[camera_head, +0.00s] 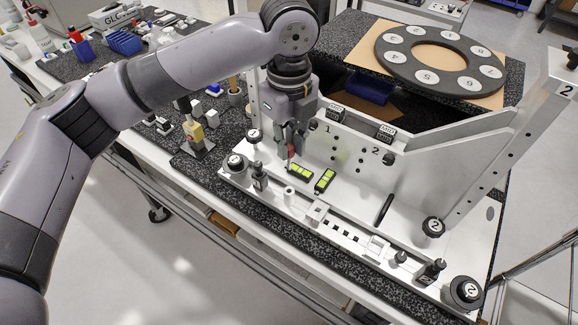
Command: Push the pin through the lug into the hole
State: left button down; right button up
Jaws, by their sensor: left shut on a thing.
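My left gripper (291,150) points down in front of the metal fixture's upright plate (350,152), near the label "1". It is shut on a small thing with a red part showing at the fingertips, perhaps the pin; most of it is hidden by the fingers. The fixture's base plate (462,228) lies below. Small metal blocks (316,211) and a pale cylinder (290,193) stand along its front strip. I cannot tell which part is the lug, and I cannot make out the hole. My right gripper is not in view.
Two black-and-yellow levels (325,180) lie just right of the gripper. Black knobs (466,291) and dark clamps (260,176) rise from the base. A dark ring with numbered white discs (440,58) lies behind the upright plate. Small parts and tools crowd the bench at left.

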aim_at(290, 147)
pick_arm(q)
notch_tip(290, 147, up, 7)
jog(key=shift+f+b, duration=0.1)
jog(key=shift+b, duration=0.35)
jog(key=shift+d, duration=0.1)
jog(key=s+d+f+p, duration=0.1)
jog(key=s+d+f, duration=0.1)
jog(key=f, duration=0.5)
jog(key=s+d+f+p, duration=0.2)
jog(key=d+f, duration=0.2)
jog(key=f, duration=0.4)
jog(key=shift+f, duration=0.3)
jog(key=shift+p, duration=0.7)
dwell(0.6)
jog(key=shift+f+b, duration=0.85)
jog(key=shift+f, duration=1.55)
dwell(0.4)
